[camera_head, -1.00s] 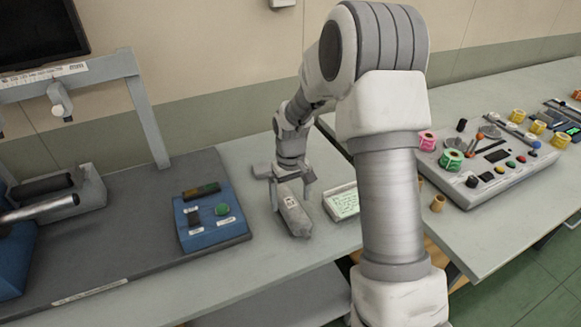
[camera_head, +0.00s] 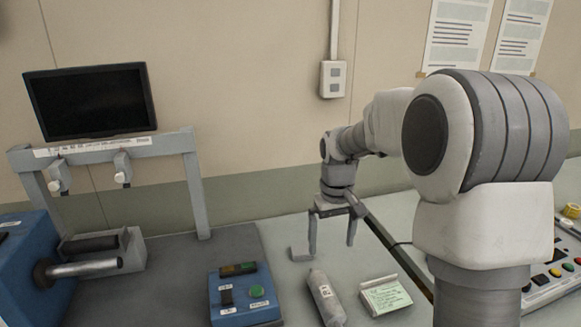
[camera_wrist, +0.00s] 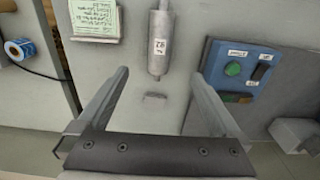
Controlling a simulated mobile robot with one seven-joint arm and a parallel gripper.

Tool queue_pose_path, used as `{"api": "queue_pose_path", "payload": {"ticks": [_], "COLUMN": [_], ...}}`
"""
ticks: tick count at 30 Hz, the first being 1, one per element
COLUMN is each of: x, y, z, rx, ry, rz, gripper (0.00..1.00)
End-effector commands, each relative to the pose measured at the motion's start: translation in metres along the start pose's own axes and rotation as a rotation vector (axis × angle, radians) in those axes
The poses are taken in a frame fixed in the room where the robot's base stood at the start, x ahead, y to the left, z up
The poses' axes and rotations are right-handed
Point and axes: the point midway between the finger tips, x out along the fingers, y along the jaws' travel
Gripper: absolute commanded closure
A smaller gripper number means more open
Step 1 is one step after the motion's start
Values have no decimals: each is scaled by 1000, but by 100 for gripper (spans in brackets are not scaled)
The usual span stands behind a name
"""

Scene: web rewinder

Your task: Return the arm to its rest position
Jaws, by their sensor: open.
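My gripper (camera_head: 331,242) is open and empty. It is raised above the light table, behind the grey bottle-like cylinder with a white label (camera_head: 326,298). In the wrist view, my gripper's two fingers (camera_wrist: 160,82) stand wide apart. The cylinder (camera_wrist: 159,45) lies beyond them with nothing between the fingertips touching it. My arm stretches from the right side of the head view, bent at a large joint.
A blue control box (camera_head: 243,297) with a green button stands left of the cylinder. A green note holder (camera_head: 386,296) lies to its right. A small grey block (camera_head: 300,252) is beneath the gripper. The rewinder frame (camera_head: 195,196) and a monitor (camera_head: 91,101) are at left.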

Motion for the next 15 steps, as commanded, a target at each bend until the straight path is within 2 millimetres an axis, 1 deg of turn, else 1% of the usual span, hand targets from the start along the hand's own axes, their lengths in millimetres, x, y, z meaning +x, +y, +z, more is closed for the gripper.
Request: {"api": "queue_pose_path", "payload": {"ticks": [1,5,6,9,15], "x": [-11,-43,-54,-77,-112], "y": [-1,-6,-8,-13,-22], "z": [5,28,38,61,112], "rx": [3,20,27,45,84], "ry": [15,63,81,127,219], "rz": [7,27,34,48,67], "gripper": [0,0,0,0,0]}}
